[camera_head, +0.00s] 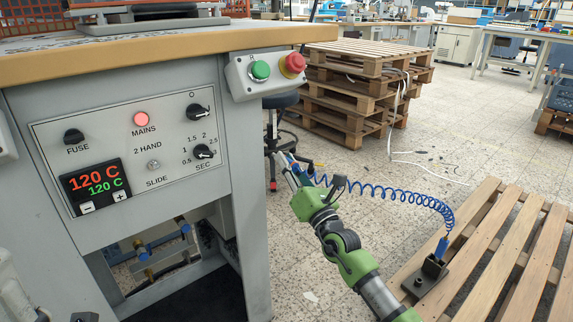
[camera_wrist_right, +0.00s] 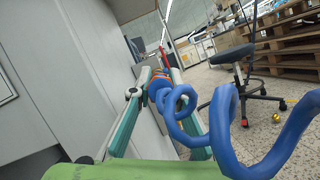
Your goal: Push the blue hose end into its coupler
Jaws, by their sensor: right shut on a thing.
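My right gripper (camera_head: 290,163) is in front of the press's right side, pointing away from me. In the right wrist view, its fingers (camera_wrist_right: 157,80) are shut on the blue hose end (camera_wrist_right: 159,92), mostly hidden by the fingers and coils. An orange part shows there too. The blue coiled hose (camera_head: 385,192) runs right from the gripper to a blue fitting (camera_head: 441,247) on a black block (camera_head: 433,268). I cannot make out the coupler for certain. Brass fittings with blue knobs (camera_head: 184,229) show in the press's lower opening. My left gripper is not in view.
The grey press cabinet (camera_head: 245,185) with its control panel (camera_head: 150,140) stands close on the left, under a wood-edged top (camera_head: 180,50). A pallet (camera_head: 505,255) lies at the lower right. A stool (camera_head: 280,100) and stacked pallets (camera_head: 350,85) stand behind. Tiled floor lies open between.

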